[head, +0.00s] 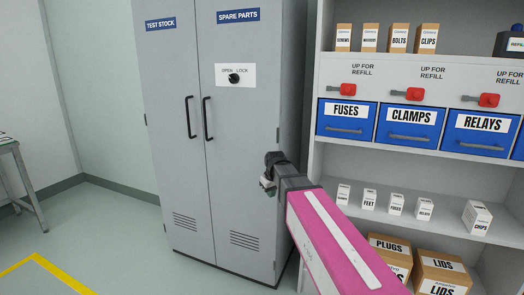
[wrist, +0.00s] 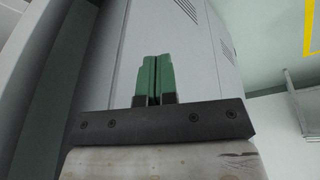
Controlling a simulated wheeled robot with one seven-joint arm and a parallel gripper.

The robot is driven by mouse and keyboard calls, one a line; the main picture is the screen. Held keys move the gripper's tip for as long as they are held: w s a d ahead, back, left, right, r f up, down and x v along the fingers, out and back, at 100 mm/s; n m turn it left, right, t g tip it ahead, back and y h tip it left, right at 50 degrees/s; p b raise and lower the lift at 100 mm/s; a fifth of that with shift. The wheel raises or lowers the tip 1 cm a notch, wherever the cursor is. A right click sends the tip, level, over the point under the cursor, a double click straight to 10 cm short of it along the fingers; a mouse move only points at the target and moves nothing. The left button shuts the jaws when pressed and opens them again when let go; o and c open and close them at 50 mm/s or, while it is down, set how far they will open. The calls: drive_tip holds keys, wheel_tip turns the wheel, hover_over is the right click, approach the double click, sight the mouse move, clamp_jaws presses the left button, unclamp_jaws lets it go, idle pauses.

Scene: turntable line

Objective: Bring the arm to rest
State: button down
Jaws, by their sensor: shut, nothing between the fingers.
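My arm, pink with a white stripe, reaches up from the bottom right of the head view. My gripper (head: 268,186) is at its end, in front of the lower right part of the grey cabinet (head: 180,130). In the wrist view my gripper's green fingers (wrist: 154,80) are together with nothing between them. The cabinet door shows behind them. It cannot be told from these frames how far the fingertips are from the door.
The cabinet's two doors are shut, with black handles and a lock knob (head: 234,78). A shelf unit (head: 330,160) with blue bins (head: 345,119) and small boxes stands close on the right. A table (head: 12,150) stands at the left edge; the floor (head: 110,230) between is clear.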

drive_tip(key=s+d+f+m+g, duration=0.2)
drive_tip(key=s+d+f+m, duration=0.4)
drive_tip(key=s+d+f, duration=0.9)
drive_tip(key=s+f, duration=0.3)
drive_tip(key=s, duration=0.1)
drive_tip(key=shift+s+f+g+h, duration=0.15)
drive_tip(key=shift+f+g+h, duration=0.1)
drive_tip(key=shift+g+h, duration=0.15)
drive_tip(key=shift+d, duration=0.1)
